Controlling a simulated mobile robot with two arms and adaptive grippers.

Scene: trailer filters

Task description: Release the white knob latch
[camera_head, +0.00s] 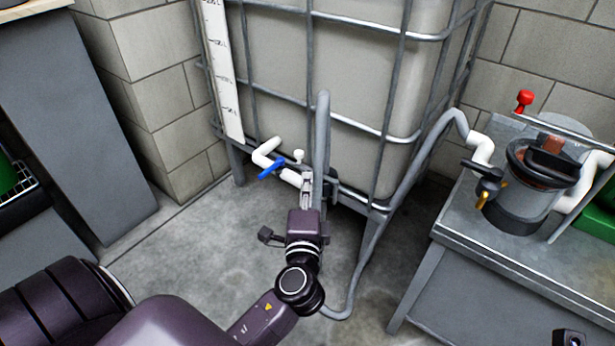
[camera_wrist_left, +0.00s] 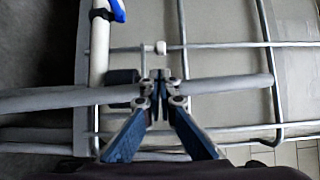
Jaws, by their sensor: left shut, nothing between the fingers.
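A blue valve handle (camera_head: 271,169) sits on the white pipe left of the knob. The grey hose (camera_head: 322,130) rises just right of my gripper. Metal cage bars (camera_head: 360,128) surround the tank. A metal table (camera_head: 450,225) with a filter canister (camera_head: 520,205) stands at right.

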